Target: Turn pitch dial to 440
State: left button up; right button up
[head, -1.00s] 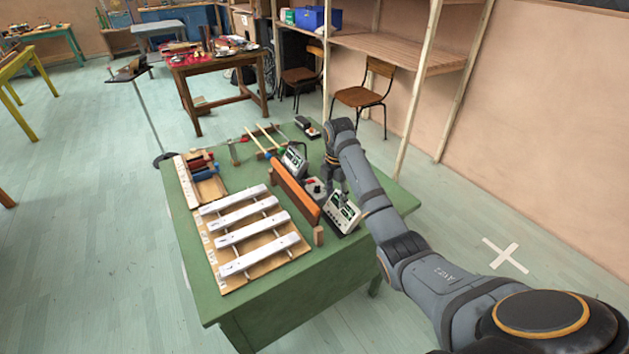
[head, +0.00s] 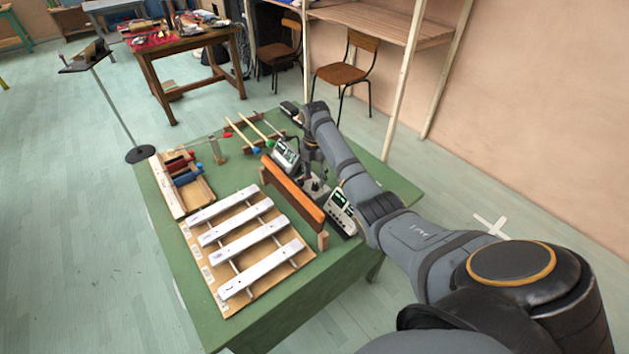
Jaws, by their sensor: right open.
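Two small light-grey devices with dark screens stand on the green table (head: 197,318). One device (head: 286,154) is behind the orange bar, and the other device (head: 341,208) is nearer, beside my right arm. I cannot make out a pitch dial or any reading on either. My right gripper (head: 316,176) points down between the two devices, above a small grey unit with a red part (head: 309,189). It is open, small in view and partly hidden by its own wrist. I cannot tell whether it touches anything. My left gripper is not in view.
An orange bar (head: 292,195) stands on edge just left of the devices. White xylophone bars (head: 262,268) lie on a board at the front left. Mallets (head: 243,135) lie at the back, near a wooden tray (head: 193,194). Wooden shelf posts (head: 404,85) rise behind the table.

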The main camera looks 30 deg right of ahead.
aim_at(315, 183)
notch_tip(315, 183, down, 2)
jog(key=shift+f, duration=0.2)
jog(key=shift+s+f, duration=0.1)
jog(key=shift+f, duration=0.25)
jog(key=c, duration=0.4)
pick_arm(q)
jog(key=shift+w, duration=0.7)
pick_arm(e)
grip_shut()
